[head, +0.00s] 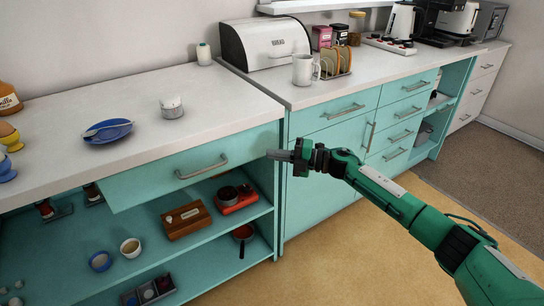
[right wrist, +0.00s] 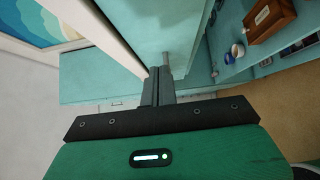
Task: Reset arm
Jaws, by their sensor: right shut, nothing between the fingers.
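My right gripper (head: 278,155) reaches in from the right at counter height. Its fingers are shut and empty, pointing left in front of the right end of a teal drawer (head: 150,178). The drawer looks partly pulled out from under the left counter and has a grey bar handle (head: 202,167). The fingertips are to the right of this handle and look apart from it. In the right wrist view the shut fingers (right wrist: 157,85) point towards the teal drawer front. My left gripper is not in view.
Below the drawer are open shelves with a wooden box (head: 187,220), a red-black appliance (head: 236,197) and bowls (head: 131,247). The left counter (head: 220,98) holds a blue plate (head: 108,131) and a jar (head: 171,107). A mug (head: 303,70) stands near the right counter's edge. Floor is free at lower right.

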